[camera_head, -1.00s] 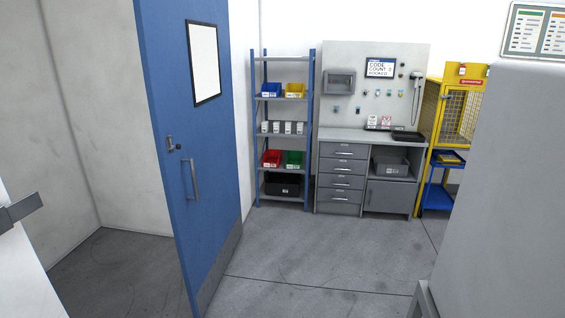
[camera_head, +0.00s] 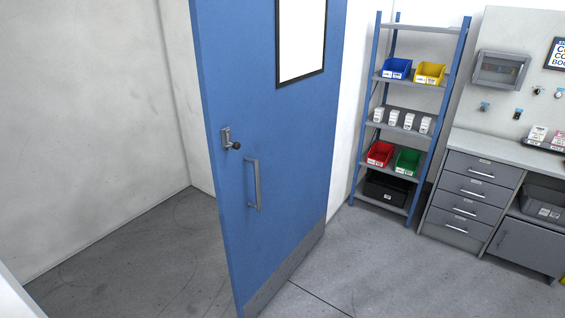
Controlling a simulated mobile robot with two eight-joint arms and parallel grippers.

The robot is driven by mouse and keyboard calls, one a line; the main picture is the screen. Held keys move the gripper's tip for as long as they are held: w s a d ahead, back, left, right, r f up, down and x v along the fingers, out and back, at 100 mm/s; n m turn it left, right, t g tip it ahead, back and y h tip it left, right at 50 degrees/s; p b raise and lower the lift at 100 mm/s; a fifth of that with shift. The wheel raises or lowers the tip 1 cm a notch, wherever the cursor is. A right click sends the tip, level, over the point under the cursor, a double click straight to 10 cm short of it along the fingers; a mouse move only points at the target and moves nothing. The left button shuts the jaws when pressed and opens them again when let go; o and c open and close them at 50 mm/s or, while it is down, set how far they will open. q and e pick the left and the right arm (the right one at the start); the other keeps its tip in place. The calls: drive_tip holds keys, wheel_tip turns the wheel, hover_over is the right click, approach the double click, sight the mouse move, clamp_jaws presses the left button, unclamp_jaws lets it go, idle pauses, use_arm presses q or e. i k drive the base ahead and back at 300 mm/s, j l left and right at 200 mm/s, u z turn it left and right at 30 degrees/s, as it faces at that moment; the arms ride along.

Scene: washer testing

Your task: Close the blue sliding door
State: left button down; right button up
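The blue door (camera_head: 290,160) stands open in the middle of the head view, seen at an angle. It has a white framed window panel (camera_head: 301,40), a dark knob on a metal plate (camera_head: 230,140), a vertical pull handle (camera_head: 253,184) and a grey kick plate along its bottom. Its near vertical edge faces me, and its foot runs out of the bottom of the view. To its left is an open gap with bare floor. Neither of my grippers is in view, and nothing touches the door.
A blue-framed shelf (camera_head: 418,110) with coloured bins stands right of the door. A grey workbench with drawers (camera_head: 469,198) is at the far right. A pale wall (camera_head: 90,110) is at the left. Grey floor (camera_head: 390,270) is clear in front of the shelf and bench.

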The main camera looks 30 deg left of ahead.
sight(270, 72)
drive_tip(key=i, duration=1.65)
drive_tip(key=i+l+u, duration=0.1)
drive_tip(key=i+u, duration=0.3)
drive_tip(key=i, duration=0.2)
drive_tip(key=i+l+u, duration=0.35)
drive_tip(key=i, duration=0.2)
drive_tip(key=i+l+u, duration=0.4)
drive_tip(key=i, duration=0.1)
